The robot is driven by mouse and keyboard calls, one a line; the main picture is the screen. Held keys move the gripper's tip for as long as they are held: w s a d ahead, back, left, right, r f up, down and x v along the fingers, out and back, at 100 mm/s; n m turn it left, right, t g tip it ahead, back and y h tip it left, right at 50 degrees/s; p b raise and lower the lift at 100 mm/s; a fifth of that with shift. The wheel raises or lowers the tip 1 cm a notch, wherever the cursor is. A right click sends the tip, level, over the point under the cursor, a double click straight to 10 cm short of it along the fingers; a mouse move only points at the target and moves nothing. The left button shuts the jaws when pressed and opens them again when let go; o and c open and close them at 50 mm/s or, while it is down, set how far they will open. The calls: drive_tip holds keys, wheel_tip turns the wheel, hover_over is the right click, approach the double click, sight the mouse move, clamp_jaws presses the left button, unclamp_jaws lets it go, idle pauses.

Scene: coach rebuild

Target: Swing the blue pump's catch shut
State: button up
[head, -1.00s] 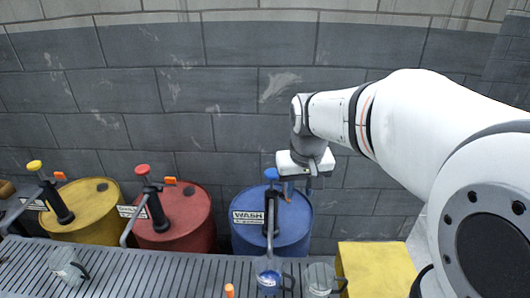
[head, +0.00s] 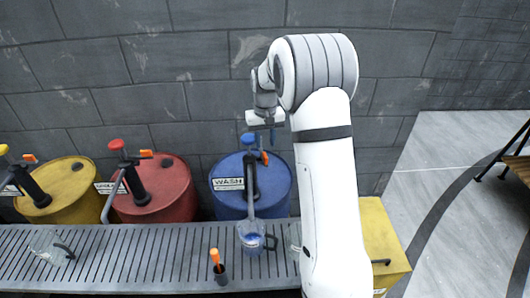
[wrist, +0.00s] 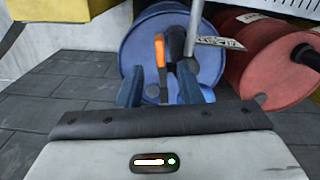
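The blue pump, with its blue knob (head: 248,138) and dark column (head: 251,180), stands on the blue drum (head: 277,192) labelled WASH. Its catch is an orange tab (head: 265,158) to the right of the column. In the wrist view the catch (wrist: 160,50) stands upright beside the column, in line with the gap between my fingers. My gripper (head: 267,136) hangs above the drum's top, just right of the knob. In the wrist view its blue fingers (wrist: 160,88) are apart, with nothing clearly held. I cannot tell whether a finger touches the catch.
A jug (head: 252,238) with blue liquid stands under the pump's spout on the slatted bench (head: 170,262). A red drum (head: 172,203) and yellow drum (head: 68,196) stand left, each with a pump. A yellow box (head: 385,235) is at right. An orange-topped item (head: 216,262) stands in front.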

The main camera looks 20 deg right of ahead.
sight(265, 155)
wheel_tip(265, 155, down, 6)
drive_tip(key=shift+r+p, duration=0.1)
drive_tip(key=shift+p, duration=0.45)
drive_tip(key=shift+c, duration=0.4)
clamp_jaws()
